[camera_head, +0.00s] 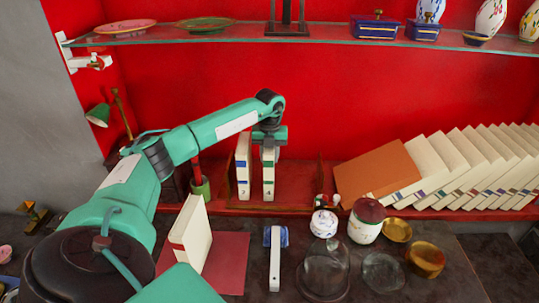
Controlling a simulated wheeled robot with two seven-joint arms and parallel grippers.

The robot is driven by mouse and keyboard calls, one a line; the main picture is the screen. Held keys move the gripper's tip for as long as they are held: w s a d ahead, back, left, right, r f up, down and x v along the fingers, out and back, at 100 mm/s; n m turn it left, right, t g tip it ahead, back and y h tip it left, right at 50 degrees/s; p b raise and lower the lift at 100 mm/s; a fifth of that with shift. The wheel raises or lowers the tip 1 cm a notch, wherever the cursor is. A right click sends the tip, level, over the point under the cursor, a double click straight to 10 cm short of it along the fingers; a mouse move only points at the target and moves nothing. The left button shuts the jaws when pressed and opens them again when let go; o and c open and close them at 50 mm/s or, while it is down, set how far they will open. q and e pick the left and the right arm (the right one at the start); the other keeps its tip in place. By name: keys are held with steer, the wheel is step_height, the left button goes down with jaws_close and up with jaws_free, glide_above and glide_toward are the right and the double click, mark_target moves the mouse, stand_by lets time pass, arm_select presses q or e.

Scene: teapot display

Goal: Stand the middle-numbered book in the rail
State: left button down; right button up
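A white book with a blue-marked spine (243,172) stands upright at the left of the wooden rail (316,185) on the red ledge. A white book with a green-marked spine (268,176) stands upright just right of it. My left gripper (269,147) points down at the top of the green-marked book and appears shut on it; the fingertips are small and partly hidden. A third white book, with a red-marked spine (188,240), stands upright on a red mat (232,262) in front. My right gripper is not in view.
A leaning row of white books (445,165) and a brown one (375,170) fills the right. Jars (366,222), brass bowls (425,259) and a glass dome (325,270) stand front right. A glass shelf (330,37) spans above.

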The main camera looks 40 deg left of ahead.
arm_select(q)
steer(key=shift+f, duration=0.1)
steer(key=c, duration=1)
jaws_free()
steer(key=shift+o, duration=0.2)
step_height(320, 180, up, 13)
steer(key=b, duration=0.3)
steer(key=shift+f, duration=0.2)
steer(key=shift+r, duration=0.65)
steer(key=shift+f, duration=0.1)
